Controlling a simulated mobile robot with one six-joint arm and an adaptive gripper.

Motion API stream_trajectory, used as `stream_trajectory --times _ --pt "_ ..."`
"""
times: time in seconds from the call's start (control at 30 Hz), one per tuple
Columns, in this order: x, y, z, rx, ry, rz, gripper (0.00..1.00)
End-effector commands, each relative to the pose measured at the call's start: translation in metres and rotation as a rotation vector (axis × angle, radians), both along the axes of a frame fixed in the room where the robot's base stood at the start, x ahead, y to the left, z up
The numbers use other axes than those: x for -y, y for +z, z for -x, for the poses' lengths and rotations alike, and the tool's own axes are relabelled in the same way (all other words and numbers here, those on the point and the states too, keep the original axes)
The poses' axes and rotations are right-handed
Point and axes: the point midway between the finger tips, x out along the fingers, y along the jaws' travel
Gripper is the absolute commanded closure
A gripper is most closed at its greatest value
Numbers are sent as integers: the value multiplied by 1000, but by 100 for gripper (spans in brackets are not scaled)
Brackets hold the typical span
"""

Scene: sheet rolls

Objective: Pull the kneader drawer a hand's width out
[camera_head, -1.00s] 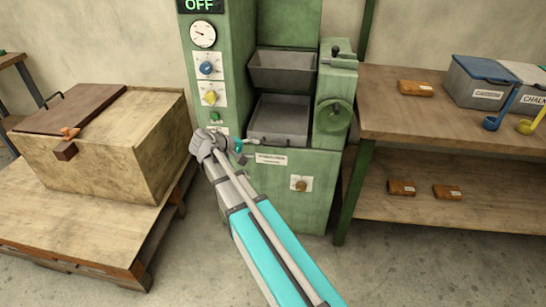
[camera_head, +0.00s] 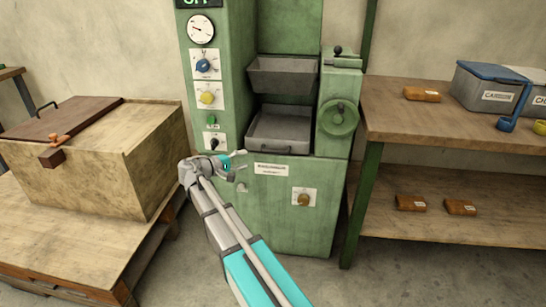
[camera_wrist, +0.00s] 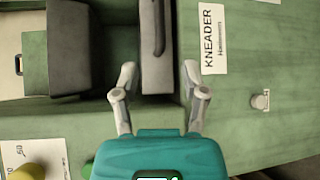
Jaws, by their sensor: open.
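The kneader drawer (camera_head: 280,128) is a grey metal tray in the lower opening of the green machine, below a grey hopper. In the wrist view the picture is turned sideways; the drawer's grey front (camera_wrist: 159,72) has a dark bar handle (camera_wrist: 152,30). My gripper (camera_head: 238,160) is at the drawer's lower left corner in the head view. In the wrist view my gripper (camera_wrist: 159,72) is open and empty, one finger on each side of the near end of the drawer front. I cannot tell whether the fingers touch it.
The green machine (camera_head: 278,215) has a KNEADER label (camera_wrist: 212,40), dials and knobs at left, and a handwheel (camera_head: 338,118) at right. A wooden chest (camera_head: 100,165) stands on a pallet at left. A wooden shelf table (camera_head: 430,125) with boxes and blocks stands at right.

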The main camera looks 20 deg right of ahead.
Motion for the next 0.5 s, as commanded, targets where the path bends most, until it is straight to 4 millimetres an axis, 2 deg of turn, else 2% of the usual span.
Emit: stream_trajectory --times 0.33,0.5 --pt "1 0 0 0 0 -1 43" --pt "8 -1 -1 0 0 -1 43"
